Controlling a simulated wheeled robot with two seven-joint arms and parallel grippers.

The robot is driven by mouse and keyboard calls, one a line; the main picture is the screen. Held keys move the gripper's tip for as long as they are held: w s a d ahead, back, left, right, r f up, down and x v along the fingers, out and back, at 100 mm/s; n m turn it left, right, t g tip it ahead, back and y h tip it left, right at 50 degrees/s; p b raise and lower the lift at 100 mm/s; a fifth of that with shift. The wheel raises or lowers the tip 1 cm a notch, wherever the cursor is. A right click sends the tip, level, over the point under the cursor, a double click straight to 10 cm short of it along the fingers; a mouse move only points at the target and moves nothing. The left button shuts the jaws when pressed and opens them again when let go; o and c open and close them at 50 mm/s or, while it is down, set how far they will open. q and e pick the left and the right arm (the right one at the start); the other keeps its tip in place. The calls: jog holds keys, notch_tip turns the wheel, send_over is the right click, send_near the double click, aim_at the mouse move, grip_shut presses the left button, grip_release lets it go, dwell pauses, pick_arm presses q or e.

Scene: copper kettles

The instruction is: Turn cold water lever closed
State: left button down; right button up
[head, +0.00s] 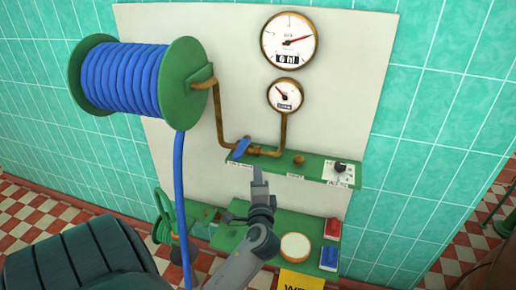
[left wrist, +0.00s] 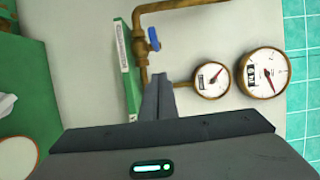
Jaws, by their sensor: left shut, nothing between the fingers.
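The cold water lever is a small blue handle (head: 240,150) on a brass pipe (head: 222,120) above the left end of a green shelf (head: 270,166). In the left wrist view the blue lever (left wrist: 154,39) sits on the brass valve, beyond my fingertips. My left gripper (head: 258,172) is in front of the shelf, a little below and right of the lever in the head view. Its fingers (left wrist: 159,78) are together with nothing between them. It appears apart from the lever. My right gripper is not in view.
A blue hose reel (head: 122,78) hangs at upper left, its hose running down past the shelf. A large gauge (head: 289,40) and a small gauge (head: 285,95) are above the shelf.

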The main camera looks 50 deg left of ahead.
pick_arm(q)
jog(key=v, duration=0.3)
jog(key=shift+s+a+b, duration=0.1)
jog(key=shift+a+b, duration=0.05)
jog(key=shift+b, duration=0.2)
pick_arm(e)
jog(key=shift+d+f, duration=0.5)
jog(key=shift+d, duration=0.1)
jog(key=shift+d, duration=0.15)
